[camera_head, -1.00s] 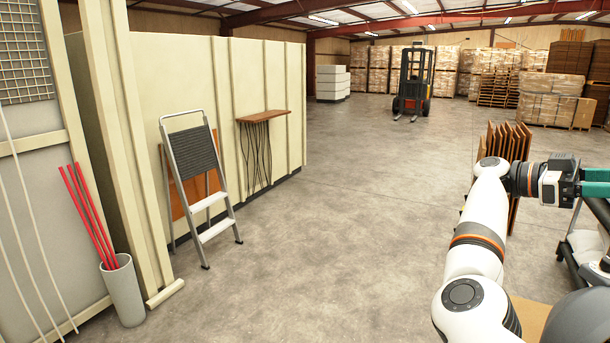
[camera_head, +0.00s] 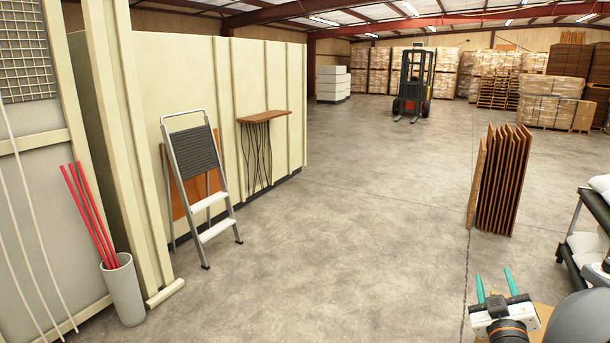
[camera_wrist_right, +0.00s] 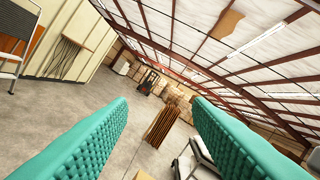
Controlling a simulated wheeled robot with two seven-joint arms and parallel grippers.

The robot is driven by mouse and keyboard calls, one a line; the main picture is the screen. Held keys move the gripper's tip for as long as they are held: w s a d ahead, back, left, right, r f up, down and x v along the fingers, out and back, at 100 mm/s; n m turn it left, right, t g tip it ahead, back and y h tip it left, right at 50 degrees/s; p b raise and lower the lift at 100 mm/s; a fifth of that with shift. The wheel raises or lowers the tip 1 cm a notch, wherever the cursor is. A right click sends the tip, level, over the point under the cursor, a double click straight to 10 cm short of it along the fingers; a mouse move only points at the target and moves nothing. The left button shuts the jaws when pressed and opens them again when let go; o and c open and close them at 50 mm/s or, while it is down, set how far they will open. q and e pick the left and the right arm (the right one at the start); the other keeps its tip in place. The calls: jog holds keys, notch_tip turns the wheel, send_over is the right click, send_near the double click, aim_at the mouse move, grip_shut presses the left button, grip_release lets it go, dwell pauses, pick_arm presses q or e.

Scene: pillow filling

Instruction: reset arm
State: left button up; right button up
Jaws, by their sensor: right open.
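My right gripper (camera_head: 494,287) is at the bottom right of the head view, with its two teal fingers apart and pointing up and away. Nothing is between the fingers. In the right wrist view the same open fingers (camera_wrist_right: 160,130) frame empty air, with the warehouse tilted behind them. My left gripper is not in the head view.
A dark rack (camera_head: 567,247) with white pillow-like items (camera_head: 603,186) stands at the right edge. Upright brown panels (camera_head: 503,180) stand on the floor beyond my gripper. A step ladder (camera_head: 200,180) and a bin of red rods (camera_head: 123,290) are at left. The middle floor is clear.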

jog(key=s+a+f+g+y, duration=0.2)
jog(key=s+a+f+g, duration=0.2)
jog(key=s+a+f, duration=0.35)
jog(key=s+a+f+g+y, duration=0.3)
jog(key=s+a+f+g, duration=0.1)
jog(key=s+f, duration=0.5)
jog(key=s+a+f+m+g+y, duration=0.1)
jog(key=s+a+f+g, duration=0.25)
jog(key=s, duration=0.55)
jog(key=s+a+f+g, duration=0.3)
jog(key=s+g, duration=0.1)
jog(key=s, duration=0.5)
notch_tip(320, 180, down, 30)
jog(key=g+b, duration=0.1)
jog(key=b, duration=0.6)
jog(key=s+d+f+g+b, duration=0.1)
jog(key=s+f+b, duration=0.2)
jog(key=s+f, duration=0.5)
jog(key=s+d+f+b, duration=0.1)
jog(key=s+f+b, duration=0.2)
jog(key=s+f, duration=0.6)
notch_tip(320, 180, down, 8)
jog(key=shift+s+d+f+g, duration=0.1)
jog(key=shift+s+d+g, duration=0.1)
jog(key=shift+d+g, duration=0.2)
